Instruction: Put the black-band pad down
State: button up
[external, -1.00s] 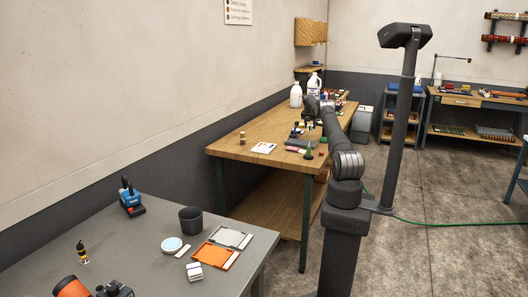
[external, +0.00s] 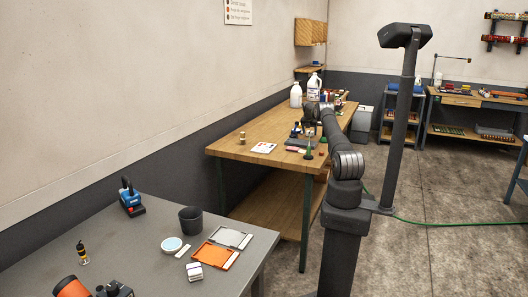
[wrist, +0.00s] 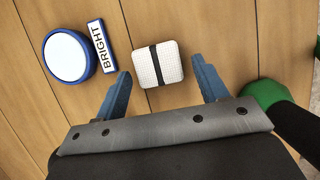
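The black-band pad (wrist: 157,64), a small white textured block with a black stripe across its middle, lies on the wooden bench in the wrist view. My gripper (wrist: 161,68) is open, with one blue finger to each side of the pad. A gap shows between the pad and each finger, so the pad is not gripped. In the external view, my gripper is over the wooden bench, too small and cluttered to make out the pad there.
A round white dish with a blue rim (wrist: 69,55) and a "BRIGHT" label (wrist: 102,46) lie left of the pad. A green object (wrist: 262,94) with a black part is close by my right finger. Bare wood (wrist: 210,25) shows beyond the pad.

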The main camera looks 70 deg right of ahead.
aim_at(310, 132)
jog(key=shift+r, duration=0.1)
jog(key=v, duration=1.2)
jog(key=x, duration=1.2)
jog(key=shift+r, duration=1.5)
